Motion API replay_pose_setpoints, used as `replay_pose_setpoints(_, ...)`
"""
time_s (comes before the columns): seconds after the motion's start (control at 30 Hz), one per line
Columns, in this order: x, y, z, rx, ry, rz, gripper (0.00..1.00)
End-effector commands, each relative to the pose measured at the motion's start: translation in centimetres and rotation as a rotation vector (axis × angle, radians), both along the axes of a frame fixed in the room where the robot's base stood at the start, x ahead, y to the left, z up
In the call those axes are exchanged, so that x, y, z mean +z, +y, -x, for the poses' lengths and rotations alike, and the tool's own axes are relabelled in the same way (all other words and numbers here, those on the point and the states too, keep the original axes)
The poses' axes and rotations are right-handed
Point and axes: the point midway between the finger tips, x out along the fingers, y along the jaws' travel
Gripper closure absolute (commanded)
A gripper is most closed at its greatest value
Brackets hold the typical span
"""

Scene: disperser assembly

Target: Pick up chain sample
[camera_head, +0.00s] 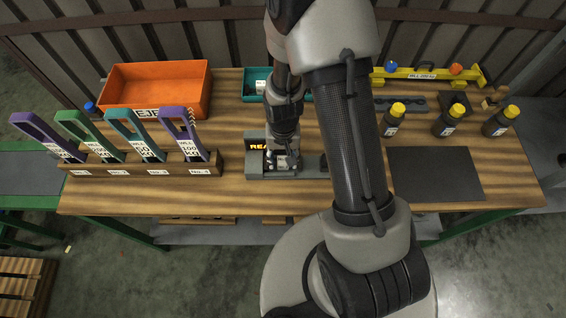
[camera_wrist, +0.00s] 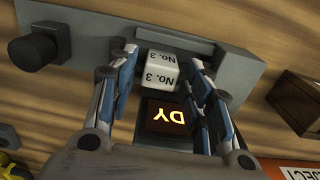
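A white block marked "No. 3" (camera_wrist: 162,70) sits at the grey device (camera_wrist: 225,62) in the wrist view. My gripper (camera_wrist: 161,58) has its fingers apart on either side of the block, with small gaps showing. No chain links can be made out, so I cannot tell whether the block is the chain sample.
A wooden rack (camera_head: 120,170) with several looped, labelled pieces stands at left. An orange bin (camera_head: 155,88) and a teal tray (camera_head: 254,76) are behind. Several yellow-capped bottles (camera_head: 448,122) stand at right, behind a dark mat (camera_head: 435,174). My arm hides the middle right.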

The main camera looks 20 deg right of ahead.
Motion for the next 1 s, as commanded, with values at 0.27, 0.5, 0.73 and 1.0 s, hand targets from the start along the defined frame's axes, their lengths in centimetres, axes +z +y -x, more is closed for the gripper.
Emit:
replay_pose_setpoints(0.27,0.01,0.0,-0.01,0.0,0.0,0.0,0.76)
replay_pose_setpoints(0.5,0.02,0.01,-0.01,0.0,0.0,0.0,0.92)
replay_pose_setpoints(0.73,0.04,0.01,-0.04,0.0,-0.001,0.0,1.0)
replay_pose_setpoints(1.0,0.41,0.0,-0.09,0.0,-0.002,0.0,1.0)
